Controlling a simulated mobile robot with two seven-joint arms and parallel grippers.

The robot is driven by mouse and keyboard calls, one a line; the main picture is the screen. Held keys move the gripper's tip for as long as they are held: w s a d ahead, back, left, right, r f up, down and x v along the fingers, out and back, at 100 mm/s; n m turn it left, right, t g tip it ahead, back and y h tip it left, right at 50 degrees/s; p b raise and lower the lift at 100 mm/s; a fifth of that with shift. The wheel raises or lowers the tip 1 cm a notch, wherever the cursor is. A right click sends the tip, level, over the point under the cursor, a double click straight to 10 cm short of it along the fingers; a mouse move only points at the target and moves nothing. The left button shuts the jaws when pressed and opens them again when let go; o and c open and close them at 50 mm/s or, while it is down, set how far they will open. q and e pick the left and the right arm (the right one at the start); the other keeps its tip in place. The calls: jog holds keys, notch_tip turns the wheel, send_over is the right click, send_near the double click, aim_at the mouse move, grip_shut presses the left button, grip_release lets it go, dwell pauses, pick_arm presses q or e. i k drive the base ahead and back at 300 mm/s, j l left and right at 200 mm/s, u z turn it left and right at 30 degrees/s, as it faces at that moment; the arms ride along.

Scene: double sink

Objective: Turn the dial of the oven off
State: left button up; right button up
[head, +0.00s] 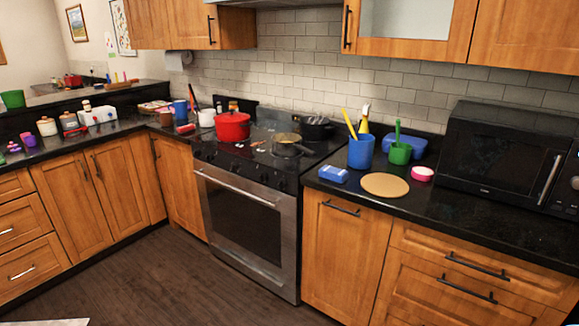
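The oven (205,203) stands in the counter run at the middle of the view, with a steel door, a dark window and a long handle. Its black control panel (242,172) runs along the front edge above the door. The dials on it are dark and small, and I cannot tell which way any of them is turned. The oven door is shut. Neither of my grippers shows in the view.
A red pot (232,126), a pan (287,148) and a dark pot (314,127) stand on the cooktop. Right of it are a blue cup (360,152), a round tan board (385,185) and a microwave (500,155). The wooden floor (150,280) before the oven is clear.

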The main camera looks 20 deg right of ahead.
aim_at(234, 165)
jog(key=z, duration=0.8)
jog(key=i+j+z, duration=0.15)
jog(key=z, duration=0.2)
jog(key=i+j+z, duration=0.1)
jog(key=z, duration=0.2)
jog(key=i+j+z, duration=0.1)
jog(key=j+z, duration=0.25)
jog(key=i+j+z, duration=0.2)
jog(key=j, duration=0.2)
jog(key=j+z, duration=0.25)
jog(key=j, duration=0.15)
jog(key=j+z, duration=0.15)
jog(key=j, duration=0.8)
jog(key=i+j, duration=0.1)
jog(key=j, duration=1.6)
jog(key=i+z, duration=0.05)
jog(key=i, duration=0.05)
